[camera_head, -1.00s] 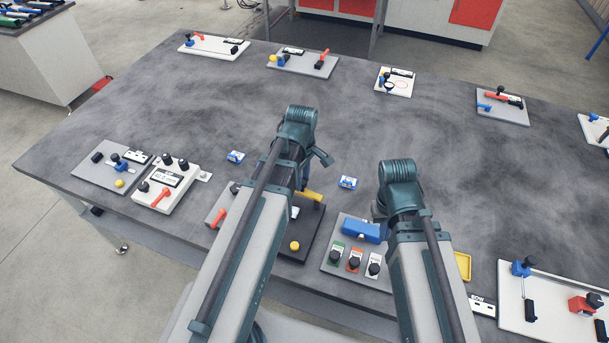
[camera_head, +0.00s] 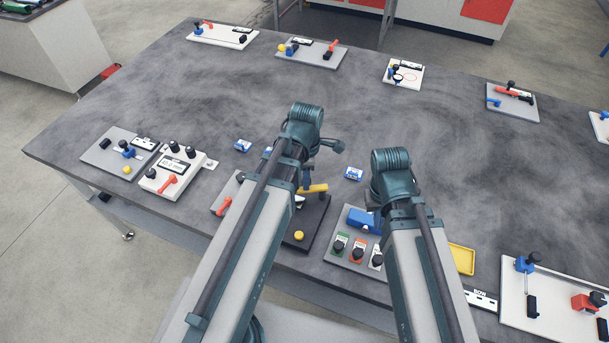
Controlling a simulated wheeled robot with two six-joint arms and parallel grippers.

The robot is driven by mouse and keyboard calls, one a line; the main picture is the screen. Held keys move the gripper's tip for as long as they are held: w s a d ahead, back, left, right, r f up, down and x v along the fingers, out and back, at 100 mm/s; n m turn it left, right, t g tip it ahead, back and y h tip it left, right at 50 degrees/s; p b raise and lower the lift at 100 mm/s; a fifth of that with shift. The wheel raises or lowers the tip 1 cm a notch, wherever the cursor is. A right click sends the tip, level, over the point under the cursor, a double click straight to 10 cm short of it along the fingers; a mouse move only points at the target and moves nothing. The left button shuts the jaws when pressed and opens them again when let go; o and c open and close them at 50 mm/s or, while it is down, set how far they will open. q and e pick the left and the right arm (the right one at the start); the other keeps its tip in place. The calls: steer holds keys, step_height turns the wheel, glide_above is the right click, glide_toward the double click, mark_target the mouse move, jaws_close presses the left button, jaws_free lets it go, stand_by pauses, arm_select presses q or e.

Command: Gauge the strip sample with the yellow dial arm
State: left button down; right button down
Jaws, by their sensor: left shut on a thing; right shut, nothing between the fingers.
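The yellow dial arm (camera_head: 315,188) lies over a dark plate (camera_head: 318,232) near the bench's front edge, with a yellow knob (camera_head: 299,236) on the plate. My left gripper (camera_head: 306,182) points down at the yellow dial arm and is shut on it; my own arm hides part of the contact and of the plate. My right gripper (camera_head: 378,212) is shut and empty, mostly hidden behind its wrist, near a blue block (camera_head: 361,219) on a grey panel (camera_head: 343,221). I cannot pick out the strip sample for certain.
Small blue-and-white blocks (camera_head: 353,174) lie behind the plates. A white box with a red lever (camera_head: 168,184) stands left, a yellow tray (camera_head: 462,259) right. The middle of the bench is clear.

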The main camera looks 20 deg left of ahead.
stand_by(0.5)
arm_select(q)
steer(key=c, duration=0.5)
jaws_free()
steer(key=shift+r, duration=0.15)
step_height(320, 180, up, 14)
steer(key=p, duration=1.3)
steer(key=shift+f+p, duration=0.2)
steer(key=shift+p, duration=0.2)
